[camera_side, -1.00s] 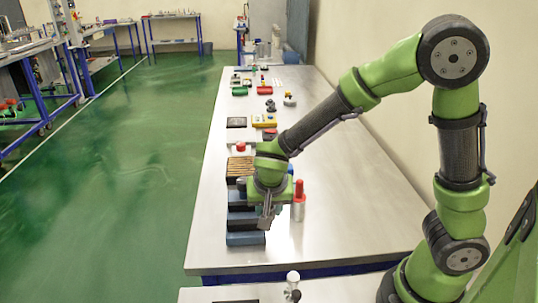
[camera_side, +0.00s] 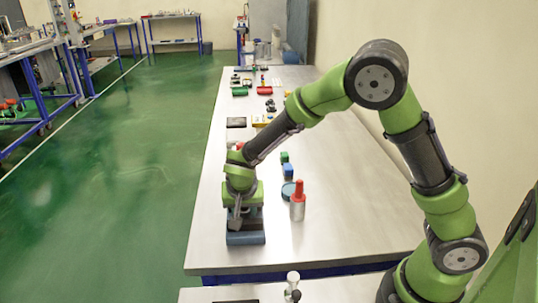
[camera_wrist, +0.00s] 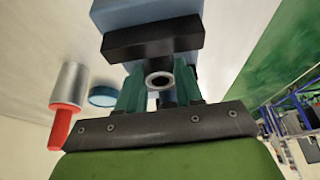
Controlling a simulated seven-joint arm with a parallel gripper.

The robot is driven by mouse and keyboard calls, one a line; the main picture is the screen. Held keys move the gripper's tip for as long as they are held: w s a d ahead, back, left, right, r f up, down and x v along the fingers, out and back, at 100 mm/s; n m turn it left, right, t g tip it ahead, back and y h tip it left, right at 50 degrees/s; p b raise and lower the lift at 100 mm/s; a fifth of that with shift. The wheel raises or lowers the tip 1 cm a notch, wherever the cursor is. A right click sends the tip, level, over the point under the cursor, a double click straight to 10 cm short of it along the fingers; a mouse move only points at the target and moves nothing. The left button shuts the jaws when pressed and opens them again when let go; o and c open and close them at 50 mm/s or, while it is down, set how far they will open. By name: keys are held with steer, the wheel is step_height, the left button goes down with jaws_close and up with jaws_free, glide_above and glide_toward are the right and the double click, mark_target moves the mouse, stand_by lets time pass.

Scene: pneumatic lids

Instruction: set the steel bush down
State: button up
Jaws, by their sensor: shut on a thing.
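The steel bush (camera_wrist: 159,79), a grey ring with a dark bore, sits between the two green fingers in the wrist view. My gripper (camera_wrist: 160,90) is shut on it. In the side view my gripper (camera_side: 237,222) is low over the row of blocks at the table's left edge; the bush cannot be made out there. A blue block (camera_side: 245,239) shows just in front of the gripper. In the wrist view a black block (camera_wrist: 150,42) and a blue block (camera_wrist: 140,12) lie beyond the bush. Whether the bush touches anything beneath is not clear.
A silver cylinder with a red top (camera_side: 298,205) stands right of the gripper, with a round blue disc (camera_side: 287,190) behind it. The table's right and front parts are clear.

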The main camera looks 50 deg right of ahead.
steer(key=shift+f, duration=0.15)
steer(key=o, duration=1.1)
steer(key=v, duration=1.2)
steer(key=s+d+r+n+t+y, duration=0.1)
steer(key=s+d+r, duration=0.1)
steer(key=s, duration=0.3)
steer(key=s+d+r+n+t+y, duration=0.1)
steer(key=s+r+n+y, duration=0.1)
steer(key=s+r, duration=0.2)
steer(key=s+d+r+n+t+y, duration=0.2)
steer(key=s+r, duration=0.1)
steer(key=s, duration=0.5)
steer(key=shift+d+r, duration=0.15)
steer(key=shift+d, duration=0.25)
